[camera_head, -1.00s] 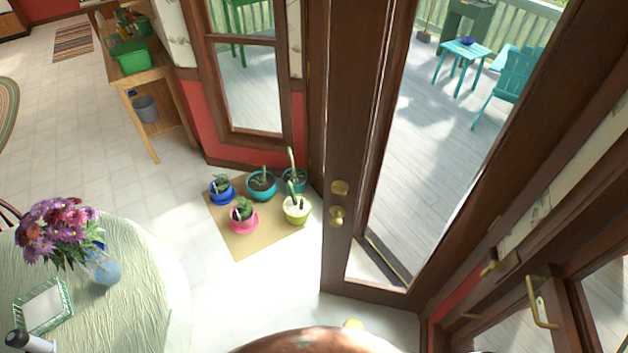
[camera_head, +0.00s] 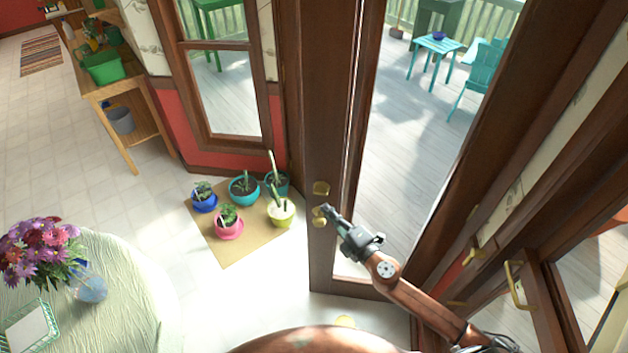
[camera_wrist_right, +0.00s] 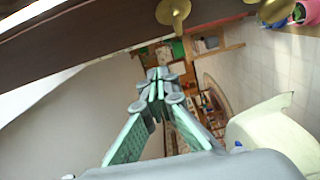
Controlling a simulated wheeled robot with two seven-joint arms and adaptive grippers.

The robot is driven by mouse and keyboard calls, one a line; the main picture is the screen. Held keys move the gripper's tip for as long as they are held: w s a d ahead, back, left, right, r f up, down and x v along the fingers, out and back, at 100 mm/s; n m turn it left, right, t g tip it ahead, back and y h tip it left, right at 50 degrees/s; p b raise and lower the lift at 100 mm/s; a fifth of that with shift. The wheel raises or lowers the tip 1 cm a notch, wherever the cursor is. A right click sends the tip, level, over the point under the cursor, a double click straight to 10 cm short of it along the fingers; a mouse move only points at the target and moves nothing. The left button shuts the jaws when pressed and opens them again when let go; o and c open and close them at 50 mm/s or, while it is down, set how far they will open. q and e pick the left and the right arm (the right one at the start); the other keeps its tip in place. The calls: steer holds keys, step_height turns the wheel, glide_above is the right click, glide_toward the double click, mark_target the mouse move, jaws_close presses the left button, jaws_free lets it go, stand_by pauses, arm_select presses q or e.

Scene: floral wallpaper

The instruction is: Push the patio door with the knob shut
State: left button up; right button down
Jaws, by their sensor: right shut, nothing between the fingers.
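The patio door (camera_head: 329,120) is a brown wooden frame with a tall glass pane. It stands at an angle to the wall; how far open it is, I cannot tell exactly. Its brass knob (camera_head: 319,216) sits on the left stile, below a round brass lock (camera_head: 320,188). My right gripper (camera_head: 327,210) is shut and empty, its tips overlapping the knob's right side in the head view. In the right wrist view the shut fingertips (camera_wrist_right: 157,76) appear apart from a brass fitting (camera_wrist_right: 173,12) on the door. Contact is unclear. My left gripper is out of view.
Several potted plants stand on a tan mat (camera_head: 225,252) left of the door. A round table (camera_head: 130,285) with flowers (camera_head: 40,250) is at lower left. Another door's brass handle (camera_head: 517,287) is at right. White floor between table and door is clear.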

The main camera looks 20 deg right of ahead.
mark_target(310, 180)
steer(key=shift+n, duration=0.3)
steer(key=shift+w+d+r+p+x, duration=0.15)
steer(key=shift+d+r+x, duration=0.15)
steer(key=shift+x, duration=1.85)
steer(key=shift+w+d+r+p+x, duration=0.15)
steer(key=shift+d+x, duration=0.2)
steer(key=shift+x, duration=1.75)
steer(key=shift+d+r+p+x, duration=0.1)
steer(key=shift+d+r+x, duration=0.2)
steer(key=shift+x, duration=1.85)
